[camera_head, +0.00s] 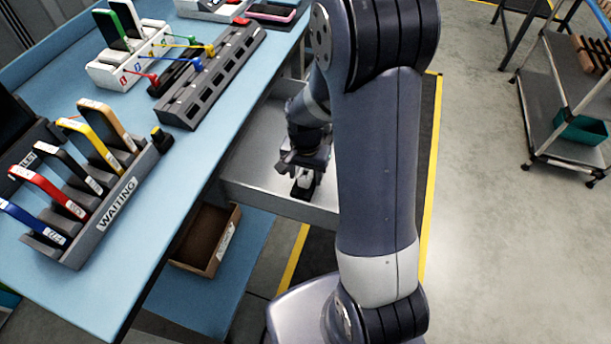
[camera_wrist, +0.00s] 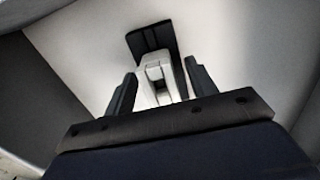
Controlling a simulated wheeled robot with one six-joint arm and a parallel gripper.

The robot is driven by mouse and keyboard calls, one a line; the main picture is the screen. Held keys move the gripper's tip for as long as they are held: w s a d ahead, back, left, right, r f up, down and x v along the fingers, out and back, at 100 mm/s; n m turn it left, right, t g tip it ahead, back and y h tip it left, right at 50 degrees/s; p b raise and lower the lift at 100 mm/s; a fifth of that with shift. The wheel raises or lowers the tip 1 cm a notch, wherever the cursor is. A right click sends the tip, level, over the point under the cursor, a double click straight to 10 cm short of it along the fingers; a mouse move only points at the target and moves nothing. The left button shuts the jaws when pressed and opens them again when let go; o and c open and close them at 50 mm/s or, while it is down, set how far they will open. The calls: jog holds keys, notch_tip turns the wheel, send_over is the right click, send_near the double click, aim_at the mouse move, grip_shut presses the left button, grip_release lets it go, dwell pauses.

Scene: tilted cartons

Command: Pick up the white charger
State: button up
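The white charger (camera_wrist: 158,72) lies in a grey open drawer or tray, seen between my gripper's fingers in the wrist view. A dark flat piece (camera_wrist: 148,38) shows at its far end; I cannot tell if it is part of it. My gripper (camera_wrist: 160,82) has one finger on each side of the charger, with narrow gaps showing. It looks open around the charger, not closed on it. In the head view my gripper (camera_head: 303,172) points down into the tray, and a small white patch (camera_head: 304,181) shows beneath it.
A blue bench (camera_head: 165,185) to the left carries a WAITING rack (camera_head: 108,212) with several phones and a slotted grey rack (camera_head: 212,75). A cardboard box (camera_head: 206,240) is below. A cart (camera_head: 565,140) stands right, with clear floor between.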

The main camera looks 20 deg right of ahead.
aim_at(306, 174)
jog(key=c, duration=1)
jog(key=shift+r, duration=0.1)
notch_tip(306, 174, up, 10)
jog(key=shift+f+p, duration=0.1)
jog(key=shift+p, duration=0.45)
jog(key=shift+r+p, duration=0.7)
jog(key=shift+r, duration=0.05)
jog(key=shift+r+p, duration=1.3)
jog(key=shift+r, duration=0.15)
